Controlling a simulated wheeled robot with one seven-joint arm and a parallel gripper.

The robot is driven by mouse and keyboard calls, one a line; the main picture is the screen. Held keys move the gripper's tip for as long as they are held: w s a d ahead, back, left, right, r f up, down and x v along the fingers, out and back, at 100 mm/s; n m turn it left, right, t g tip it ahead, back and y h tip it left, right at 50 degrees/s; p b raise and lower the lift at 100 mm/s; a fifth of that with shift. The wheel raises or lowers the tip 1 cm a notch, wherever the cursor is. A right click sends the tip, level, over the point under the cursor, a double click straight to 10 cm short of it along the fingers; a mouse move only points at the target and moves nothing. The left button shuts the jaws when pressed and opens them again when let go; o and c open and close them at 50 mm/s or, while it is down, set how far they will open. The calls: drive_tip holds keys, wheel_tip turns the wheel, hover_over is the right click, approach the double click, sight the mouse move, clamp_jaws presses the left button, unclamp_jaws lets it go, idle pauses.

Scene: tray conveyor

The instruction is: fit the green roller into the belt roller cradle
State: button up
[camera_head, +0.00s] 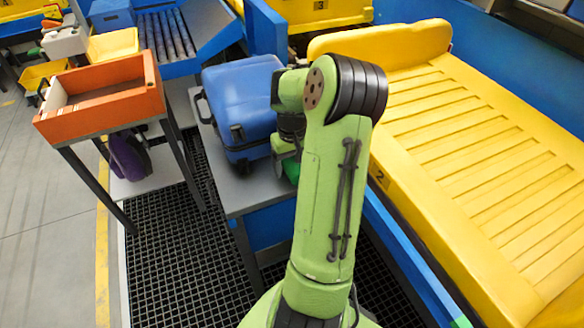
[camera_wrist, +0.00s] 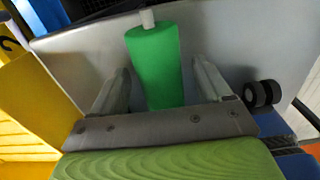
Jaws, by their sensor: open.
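The green roller (camera_wrist: 155,62), with a pale pin at its far end, lies on a grey table top (camera_wrist: 80,50) in the wrist view. My gripper (camera_wrist: 162,88) is open, with one finger on each side of the roller. Gaps show between the roller and both fingers. The roller's near end is hidden behind the gripper's body. In the head view my arm covers most of this place; a bit of dark green (camera_head: 291,171) shows beside the arm. I cannot make out the belt roller cradle for certain in either view.
A blue suitcase (camera_head: 240,100) lies on the table beside my gripper; its black wheels (camera_wrist: 262,93) show close to the right finger. A yellow slatted tray (camera_head: 470,150) is on the right. An orange bin (camera_head: 105,110) stands left, and a conveyor with grey rollers (camera_head: 166,36) is behind.

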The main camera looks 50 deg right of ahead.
sight(292, 161)
drive_tip(key=shift+r, duration=0.1)
drive_tip(key=shift+c, duration=0.2)
clamp_jaws()
wheel_tip(292, 161, up, 18)
drive_tip(key=p, duration=0.5)
